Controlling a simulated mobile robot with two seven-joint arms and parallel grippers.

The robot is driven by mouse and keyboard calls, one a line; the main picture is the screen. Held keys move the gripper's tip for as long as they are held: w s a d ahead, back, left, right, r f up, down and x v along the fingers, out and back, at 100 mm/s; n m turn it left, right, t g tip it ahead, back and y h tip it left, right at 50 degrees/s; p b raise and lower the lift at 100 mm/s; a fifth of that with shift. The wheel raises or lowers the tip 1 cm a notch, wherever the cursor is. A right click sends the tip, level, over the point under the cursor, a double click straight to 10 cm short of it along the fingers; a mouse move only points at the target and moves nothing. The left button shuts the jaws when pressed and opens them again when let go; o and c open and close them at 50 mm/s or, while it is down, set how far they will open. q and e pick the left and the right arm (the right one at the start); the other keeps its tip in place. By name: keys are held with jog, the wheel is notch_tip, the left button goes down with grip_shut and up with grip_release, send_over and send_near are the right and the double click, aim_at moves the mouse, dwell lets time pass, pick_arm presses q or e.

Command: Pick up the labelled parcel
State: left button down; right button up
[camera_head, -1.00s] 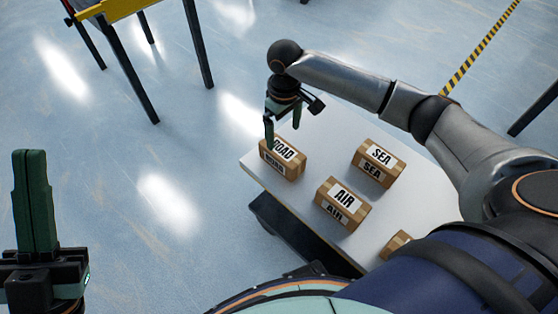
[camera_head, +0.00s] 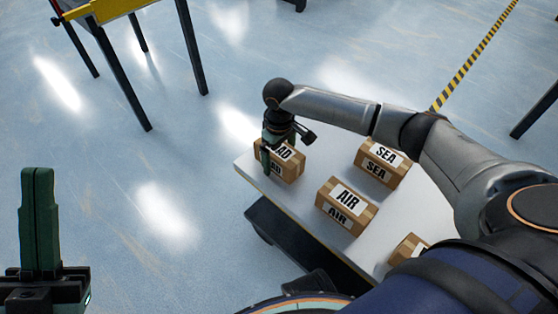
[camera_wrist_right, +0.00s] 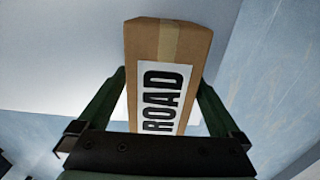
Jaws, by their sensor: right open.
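Several brown parcels with white labels sit on a white table top. The ROAD parcel (camera_head: 291,170) is at the table's left corner and fills the middle of the right wrist view (camera_wrist_right: 168,45). My right gripper (camera_head: 277,157) is open over it, with one finger on each side of the parcel in the wrist view (camera_wrist_right: 162,85). I cannot tell whether the fingers touch it. The AIR parcel (camera_head: 345,207) and the SEA parcel (camera_head: 383,163) stand apart from it. My left gripper (camera_head: 41,172) is upright at the far left, fingers together and empty.
The white table (camera_head: 395,212) has bare top between the parcels. A fourth parcel (camera_head: 405,249) is partly hidden by my right arm. A yellow-edged frame on dark legs (camera_head: 105,10) stands at the upper left. The floor left of the table is clear.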

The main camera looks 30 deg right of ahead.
grip_shut()
dwell(0.8)
